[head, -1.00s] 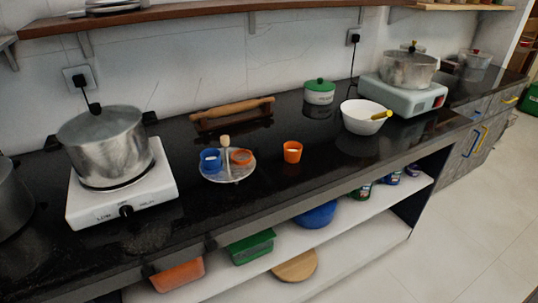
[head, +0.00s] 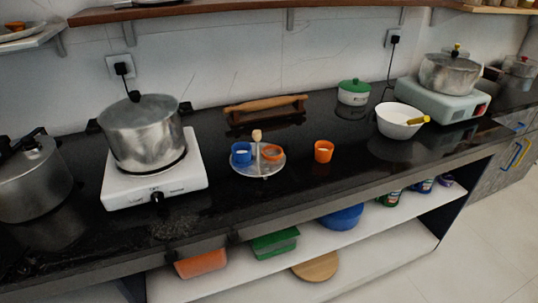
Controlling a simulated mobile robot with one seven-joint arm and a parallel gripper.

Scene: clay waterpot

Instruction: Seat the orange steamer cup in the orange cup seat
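The orange steamer cup (head: 323,151) stands upright on the black counter, just right of a round metal cup stand (head: 258,171). The orange cup seat (head: 272,152) is a ring on the right side of that stand and looks empty. A blue cup (head: 241,153) sits at the stand's left side. A wooden knob (head: 257,136) tops the stand's central post. My gripper is not in the head view.
A pot (head: 143,129) on a white stove (head: 182,180) stands left of the stand. A white bowl (head: 397,123) with a yellow-handled utensil is to the right. A wooden rolling pin (head: 266,104) lies behind. The counter around the orange cup is clear.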

